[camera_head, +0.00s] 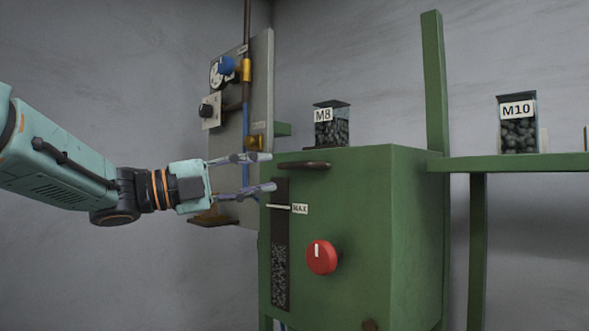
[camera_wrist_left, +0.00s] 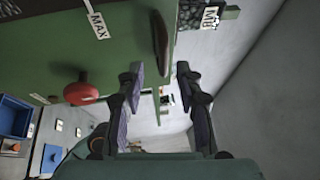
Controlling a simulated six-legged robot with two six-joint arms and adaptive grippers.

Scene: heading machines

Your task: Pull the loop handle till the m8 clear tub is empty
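The M8 clear tub (camera_head: 332,130) sits on top of the green machine (camera_head: 420,230) and holds many dark pieces. Its M8 label also shows at the top of the left wrist view (camera_wrist_left: 211,17). A dark handle (camera_head: 304,165), probably the loop handle, is on the upper front of the machine; a dark elongated part (camera_wrist_left: 160,45) in the left wrist view looks like the same handle. My left gripper (camera_head: 270,172) is open and empty, its fingertips just left of the handle and apart from it. The fingers also show in the wrist view (camera_wrist_left: 159,70). My right gripper is not in view.
A window slot (camera_head: 280,275) on the machine front shows grey pieces below a MAX mark (camera_head: 300,208). A red knob (camera_head: 321,257) sticks out to its right. A grey panel (camera_head: 262,90) with gauges stands behind my gripper. An M10 tub (camera_head: 518,130) stands on the right shelf.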

